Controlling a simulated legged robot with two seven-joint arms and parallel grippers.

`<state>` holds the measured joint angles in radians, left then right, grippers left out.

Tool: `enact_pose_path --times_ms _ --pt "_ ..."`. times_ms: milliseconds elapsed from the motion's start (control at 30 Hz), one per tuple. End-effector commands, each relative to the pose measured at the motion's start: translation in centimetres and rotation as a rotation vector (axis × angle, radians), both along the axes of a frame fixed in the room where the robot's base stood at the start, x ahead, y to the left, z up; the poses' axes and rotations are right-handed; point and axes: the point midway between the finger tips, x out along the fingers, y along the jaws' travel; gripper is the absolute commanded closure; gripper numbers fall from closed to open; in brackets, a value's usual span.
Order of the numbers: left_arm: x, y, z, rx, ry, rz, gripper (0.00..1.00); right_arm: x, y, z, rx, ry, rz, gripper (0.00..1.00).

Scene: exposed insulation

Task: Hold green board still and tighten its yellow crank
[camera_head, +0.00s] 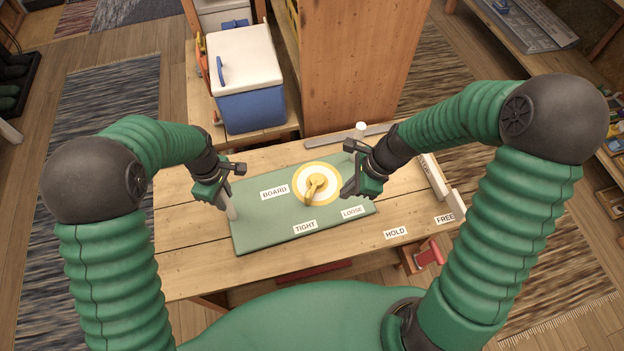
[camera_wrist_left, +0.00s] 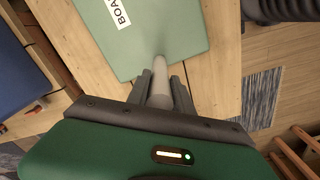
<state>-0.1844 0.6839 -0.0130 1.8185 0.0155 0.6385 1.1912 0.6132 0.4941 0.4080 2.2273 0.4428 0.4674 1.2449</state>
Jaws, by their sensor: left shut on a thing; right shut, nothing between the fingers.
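The green board (camera_head: 265,225) lies on the wooden table, with "BOARD", "TIGHT" and "LOOSE" labels on it. Its yellow crank (camera_head: 313,190) sits on a white disc with a yellow ring, its arm pointing down and slightly left. My left gripper (camera_head: 228,200) is shut on a pale grey post (camera_head: 232,211) at the board's left edge. The left wrist view shows the post (camera_wrist_left: 161,75) between the fingers, with the board (camera_wrist_left: 160,35) beyond. My right gripper (camera_head: 350,188) is shut and empty, just right of the crank disc and apart from the crank.
A blue cooler with a white lid (camera_head: 250,105) stands behind the table, beside a tall wooden cabinet (camera_head: 355,60). "HOLD" (camera_head: 396,232) and "FREE" (camera_head: 445,219) labels lie at the right, near white blocks and a red-handled item (camera_head: 430,253). The table's left part is clear.

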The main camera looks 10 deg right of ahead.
Motion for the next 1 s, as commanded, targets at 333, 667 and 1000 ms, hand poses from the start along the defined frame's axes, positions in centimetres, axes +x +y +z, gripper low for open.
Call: enact_pose_path --times_ms 333,667,1000 --pt "0.0 0.1 0.1 0.001 -0.002 0.002 0.47 0.0 0.0 0.0 0.000 0.000 0.000 1.00" --pt "0.1 0.0 2.0 0.002 -0.003 0.001 0.47 0.0 0.0 0.0 0.000 0.000 0.000 1.00" --pt "0.2 0.0 10.2 0.001 -0.005 0.002 0.47 0.0 0.0 0.0 0.000 0.000 0.000 1.00"
